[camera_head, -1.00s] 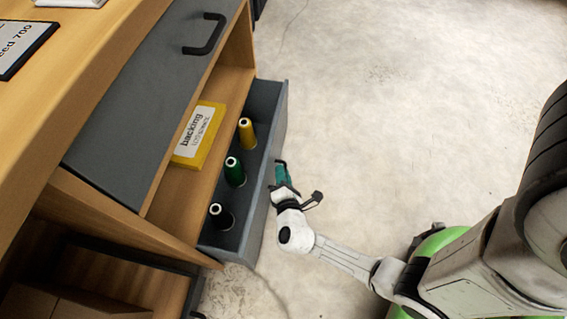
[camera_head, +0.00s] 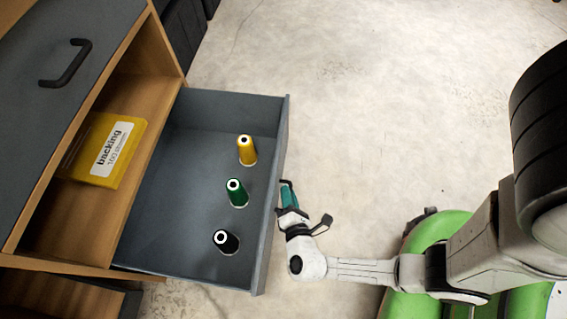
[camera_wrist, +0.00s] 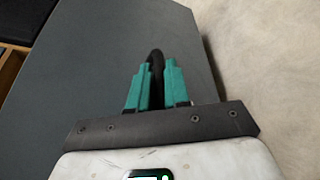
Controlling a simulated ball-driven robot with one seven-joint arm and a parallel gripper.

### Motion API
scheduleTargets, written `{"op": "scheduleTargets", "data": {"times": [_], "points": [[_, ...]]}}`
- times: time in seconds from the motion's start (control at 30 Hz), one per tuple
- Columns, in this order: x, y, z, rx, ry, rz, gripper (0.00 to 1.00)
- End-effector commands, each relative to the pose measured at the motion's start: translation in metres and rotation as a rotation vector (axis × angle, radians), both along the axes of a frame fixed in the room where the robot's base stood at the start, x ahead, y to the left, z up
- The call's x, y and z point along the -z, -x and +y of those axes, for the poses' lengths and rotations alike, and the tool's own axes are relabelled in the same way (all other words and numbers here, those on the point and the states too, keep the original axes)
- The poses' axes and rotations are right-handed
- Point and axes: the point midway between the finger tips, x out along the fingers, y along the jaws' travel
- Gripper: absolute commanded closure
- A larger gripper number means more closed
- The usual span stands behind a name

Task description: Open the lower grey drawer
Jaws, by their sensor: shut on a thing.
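The lower grey drawer (camera_head: 165,225) is pulled well out of the wooden cabinet in the head view. A yellow cone (camera_head: 246,150), a green cone (camera_head: 237,192) and a black cone (camera_head: 226,242) of thread stand upright in it near its front. My gripper (camera_head: 287,195) is at the outer side of the drawer front. In the wrist view my gripper's teal fingers (camera_wrist: 157,84) are shut on the dark handle (camera_wrist: 156,58), against the grey drawer front (camera_wrist: 100,60).
The upper grey drawer (camera_head: 45,110), with a black handle (camera_head: 66,63), is shut above. A yellow box labelled "backing" (camera_head: 103,150) lies on the wooden shelf between. Dark objects (camera_head: 184,30) stand beyond the cabinet. The pale floor (camera_head: 370,120) to the right is clear.

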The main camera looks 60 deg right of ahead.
Motion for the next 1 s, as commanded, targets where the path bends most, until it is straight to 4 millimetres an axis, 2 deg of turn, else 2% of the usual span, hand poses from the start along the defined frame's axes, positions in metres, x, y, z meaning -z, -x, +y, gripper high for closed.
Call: {"op": "scheduleTargets", "data": {"times": [0.53, 0.57, 0.6, 1.0], "points": [[0.0012, 0.0033, -0.0002, -0.003, -0.002, 0.002, 1.00], [0.0012, 0.0033, -0.0002, -0.003, -0.002, 0.002, 0.82], [0.0012, 0.0033, -0.0003, -0.003, -0.002, 0.002, 0.78], [-0.0009, 0.0015, -0.0007, 0.000, -0.002, 0.000, 0.77]]}}
